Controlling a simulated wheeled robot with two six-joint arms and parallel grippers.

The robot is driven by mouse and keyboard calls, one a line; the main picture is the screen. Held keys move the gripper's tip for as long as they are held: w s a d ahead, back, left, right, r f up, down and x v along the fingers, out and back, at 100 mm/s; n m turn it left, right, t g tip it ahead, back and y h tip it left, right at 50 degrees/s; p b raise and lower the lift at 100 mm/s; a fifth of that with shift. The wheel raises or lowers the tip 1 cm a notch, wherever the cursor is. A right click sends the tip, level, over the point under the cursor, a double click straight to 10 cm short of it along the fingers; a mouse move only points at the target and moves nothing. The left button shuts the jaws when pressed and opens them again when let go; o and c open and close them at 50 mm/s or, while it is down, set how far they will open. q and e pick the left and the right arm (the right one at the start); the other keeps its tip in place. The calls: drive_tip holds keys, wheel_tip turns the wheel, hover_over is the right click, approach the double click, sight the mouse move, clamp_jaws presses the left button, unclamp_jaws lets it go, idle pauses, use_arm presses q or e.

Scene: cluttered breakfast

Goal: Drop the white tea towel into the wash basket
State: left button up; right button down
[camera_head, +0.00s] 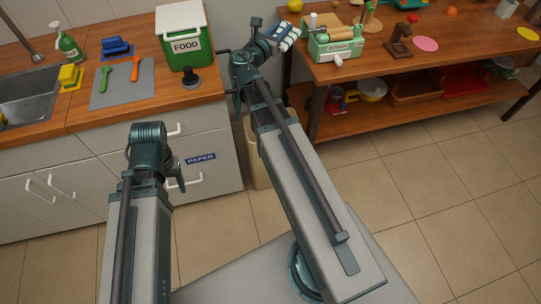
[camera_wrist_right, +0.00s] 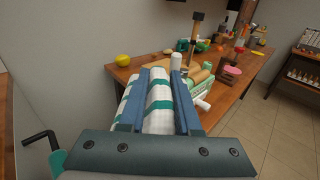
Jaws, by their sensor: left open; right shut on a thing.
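The white tea towel (camera_wrist_right: 158,98) has green stripes and sits between the blue jaws of my right gripper (camera_wrist_right: 158,85), which is shut on it. In the head view the towel (camera_head: 290,30) is held up by the left end of the wooden table, at the far end of my right arm. A beige bin (camera_head: 256,165), likely the wash basket, stands on the floor between counter and table, partly hidden by my right arm. My left gripper (camera_head: 174,168) is open in front of the counter; its fingertips are hardly visible.
The counter (camera_head: 120,118) holds a green FOOD bin (camera_head: 185,48), a spray bottle (camera_head: 67,45) and a grey mat (camera_head: 105,95) with utensils. A drawer below is labelled PAPER. Tiled floor is free at right.

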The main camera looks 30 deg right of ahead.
drive_tip(key=w+f+b, duration=0.2)
drive_tip(key=f+b, duration=1.5)
drive_tip(key=f, duration=0.1)
drive_tip(key=w+d+f+b, duration=0.1)
drive_tip(key=w+f+b, duration=0.1)
drive_tip(key=f+b, duration=1.5)
wheel_tip(320, 180, down, 2)
drive_tip(key=shift+w+b, duration=0.2)
drive_tip(key=shift+b, duration=0.2)
drive_tip(key=shift+d+f, duration=0.1)
drive_tip(key=shift+f, duration=0.05)
wheel_tip(320, 180, down, 6)
drive_tip(key=b, duration=0.6)
drive_tip(key=shift+r, duration=0.2)
drive_tip(key=c, duration=0.5)
unclamp_jaws()
